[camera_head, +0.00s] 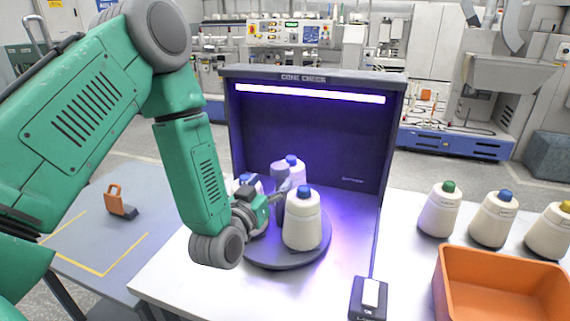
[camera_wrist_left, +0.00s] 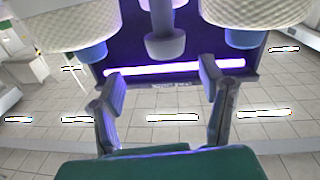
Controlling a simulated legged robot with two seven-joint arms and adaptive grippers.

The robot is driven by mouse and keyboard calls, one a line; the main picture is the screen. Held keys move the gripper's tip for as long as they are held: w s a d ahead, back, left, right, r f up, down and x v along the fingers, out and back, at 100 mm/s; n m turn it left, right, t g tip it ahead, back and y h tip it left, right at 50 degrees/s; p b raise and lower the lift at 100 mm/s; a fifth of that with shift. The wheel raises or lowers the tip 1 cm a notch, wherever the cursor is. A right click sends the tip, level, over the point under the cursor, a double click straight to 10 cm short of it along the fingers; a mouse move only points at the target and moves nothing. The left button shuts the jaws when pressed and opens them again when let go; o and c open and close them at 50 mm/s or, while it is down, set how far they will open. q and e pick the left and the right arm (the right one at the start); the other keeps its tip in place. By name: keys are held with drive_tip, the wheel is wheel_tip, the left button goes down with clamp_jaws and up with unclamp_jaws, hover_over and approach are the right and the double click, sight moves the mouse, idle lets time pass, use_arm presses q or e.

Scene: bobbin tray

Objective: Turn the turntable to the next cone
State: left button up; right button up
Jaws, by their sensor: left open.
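The round dark turntable (camera_head: 262,258) stands on the white table inside the cone check booth. White cones with blue tips stand on it: one at the front right (camera_head: 302,222), one behind (camera_head: 297,173) and one partly hidden by my gripper at the left (camera_head: 245,181). A grey post with a rounded head (camera_head: 280,174) rises at its middle. My left gripper (camera_head: 277,202) is open beside the post, between the cones. In the wrist view, which looks upside down, the post (camera_wrist_left: 165,45) shows beyond the empty, spread fingers (camera_wrist_left: 160,90), with a cone on each side. My right gripper is not in view.
The booth (camera_head: 310,130) has a lit purple lamp bar. A small switch box (camera_head: 369,298) sits at the table front. Cones with green, blue and yellow tips (camera_head: 492,220) stand at the right behind an orange bin (camera_head: 500,290). An orange-handled tool (camera_head: 120,203) lies on the left table.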

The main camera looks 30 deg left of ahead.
sight(275, 173)
use_arm(q)
drive_tip(key=w+a, duration=0.1)
drive_tip(key=w, duration=0.1)
drive_tip(key=w+a, duration=0.1)
drive_tip(key=w, duration=0.2)
drive_tip(key=w+a+p, duration=0.1)
drive_tip(key=w, duration=0.1)
drive_tip(key=shift+w+f, duration=0.3)
drive_tip(key=shift+w+d, duration=0.1)
drive_tip(key=shift+d+r, duration=0.1)
drive_tip(key=shift+d, duration=0.45)
drive_tip(key=shift+c, duration=0.8)
clamp_jaws()
drive_tip(key=shift+a, duration=0.3)
